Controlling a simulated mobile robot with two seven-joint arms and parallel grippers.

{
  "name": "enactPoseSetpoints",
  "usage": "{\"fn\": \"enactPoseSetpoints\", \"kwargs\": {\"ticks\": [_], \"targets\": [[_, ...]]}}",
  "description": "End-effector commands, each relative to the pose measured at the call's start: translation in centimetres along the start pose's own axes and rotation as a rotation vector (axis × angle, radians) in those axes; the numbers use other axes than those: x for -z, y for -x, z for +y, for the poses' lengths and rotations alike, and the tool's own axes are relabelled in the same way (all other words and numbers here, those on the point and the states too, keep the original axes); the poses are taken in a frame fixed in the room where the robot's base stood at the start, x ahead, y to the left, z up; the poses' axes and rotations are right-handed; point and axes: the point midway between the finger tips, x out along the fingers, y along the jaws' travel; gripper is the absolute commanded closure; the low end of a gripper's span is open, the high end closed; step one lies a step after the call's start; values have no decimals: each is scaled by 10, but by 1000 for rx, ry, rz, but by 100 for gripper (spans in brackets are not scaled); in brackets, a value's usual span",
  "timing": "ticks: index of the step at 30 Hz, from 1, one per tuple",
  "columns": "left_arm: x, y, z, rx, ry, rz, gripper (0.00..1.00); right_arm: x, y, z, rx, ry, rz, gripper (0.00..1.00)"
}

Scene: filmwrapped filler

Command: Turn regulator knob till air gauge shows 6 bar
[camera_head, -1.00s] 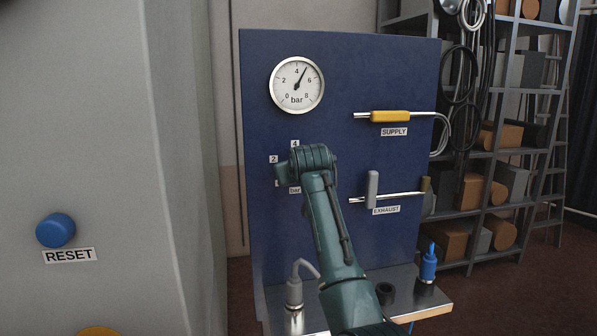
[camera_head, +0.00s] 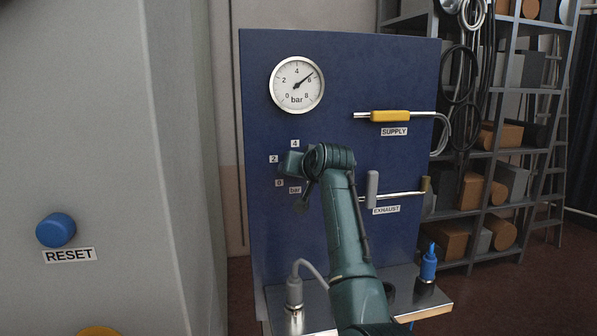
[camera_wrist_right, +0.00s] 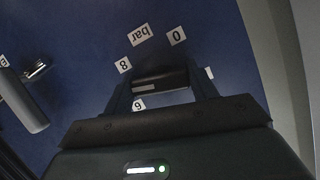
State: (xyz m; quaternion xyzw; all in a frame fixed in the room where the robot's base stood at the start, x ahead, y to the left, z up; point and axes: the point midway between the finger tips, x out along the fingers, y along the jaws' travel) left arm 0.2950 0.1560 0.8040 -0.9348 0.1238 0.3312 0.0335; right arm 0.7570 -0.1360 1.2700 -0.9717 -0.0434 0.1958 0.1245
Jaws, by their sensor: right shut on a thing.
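The round white air gauge (camera_head: 297,86) is at the top of the blue panel (camera_head: 345,80). Its black needle points up and right, close to the 6 and slightly on the 4 side. My right gripper (camera_wrist_right: 160,95) is shut on the dark regulator knob (camera_wrist_right: 158,79), with one finger on each side of it. In the head view my right arm hides the knob. Its scale labels, 2, 4, 0 and bar, show around the wrist. My left gripper is not in view.
Right of my arm are the yellow SUPPLY lever (camera_head: 390,116) and the grey EXHAUST lever (camera_head: 373,189), close to my wrist. A metal shelf (camera_head: 400,290) with fittings juts out below. A grey cabinet with a blue RESET button (camera_head: 56,230) stands at left.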

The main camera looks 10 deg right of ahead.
Motion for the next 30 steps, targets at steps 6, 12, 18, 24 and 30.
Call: {"fn": "enactPoseSetpoints", "kwargs": {"ticks": [6, 12, 18, 24, 30], "targets": [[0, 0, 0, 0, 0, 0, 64, -1, 0, 0, 0, -2, -1, 66], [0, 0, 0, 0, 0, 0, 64, 0, 0, 0, 0, -1, -1, 36], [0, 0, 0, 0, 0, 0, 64, 0, 0, 0, 0, -1, 0, 21], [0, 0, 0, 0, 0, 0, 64, 0, 0, 0, 0, 0, 0, 21], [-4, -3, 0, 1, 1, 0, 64, 0, 9, 0, 0, 0, 3, 21]]}}
